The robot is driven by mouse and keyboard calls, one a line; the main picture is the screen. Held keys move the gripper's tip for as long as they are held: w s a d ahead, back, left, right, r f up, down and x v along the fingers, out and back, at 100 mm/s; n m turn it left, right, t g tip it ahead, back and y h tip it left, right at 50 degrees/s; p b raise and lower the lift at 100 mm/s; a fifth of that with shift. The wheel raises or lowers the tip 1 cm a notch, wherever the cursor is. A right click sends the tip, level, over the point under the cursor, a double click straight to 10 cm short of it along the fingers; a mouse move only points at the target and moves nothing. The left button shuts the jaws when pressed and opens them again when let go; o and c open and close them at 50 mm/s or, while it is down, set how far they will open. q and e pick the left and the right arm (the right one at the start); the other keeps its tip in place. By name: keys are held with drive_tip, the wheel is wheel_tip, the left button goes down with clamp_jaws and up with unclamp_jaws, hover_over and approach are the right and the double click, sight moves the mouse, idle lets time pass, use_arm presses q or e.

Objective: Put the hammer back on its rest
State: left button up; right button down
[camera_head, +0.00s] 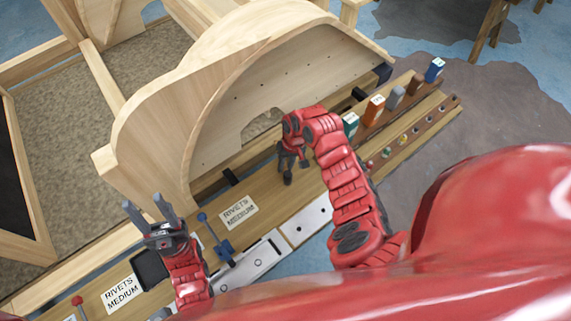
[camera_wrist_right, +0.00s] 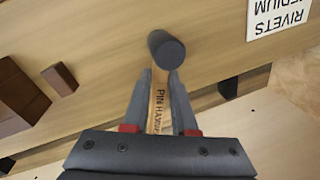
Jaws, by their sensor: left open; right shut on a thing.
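The hammer (camera_wrist_right: 167,50) is in the right wrist view, with a dark, round end and a wooden handle lettered "PIN HAM…". My right gripper (camera_wrist_right: 164,95) is shut on the handle, one finger on each side. In the head view my right gripper (camera_head: 288,165) is over the wooden bench ledge (camera_head: 268,198), right of the "RIVETS MEDIUM" label; the hammer is hard to make out there. My left gripper (camera_head: 148,213) is open and empty, fingers pointing up, at the lower left. I cannot tell which part is the hammer's rest.
A large curved wooden frame (camera_head: 165,125) stands behind the ledge. A row of coloured blocks (camera_head: 374,110) is at the right. A blue-handled tool (camera_head: 215,236) and white metal plates (camera_head: 258,262) lie at the front. Brown blocks (camera_wrist_right: 20,95) are at the left in the wrist view.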

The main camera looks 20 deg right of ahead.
drive_tip(key=shift+f, duration=0.15)
drive_tip(key=c, duration=0.7)
unclamp_jaws()
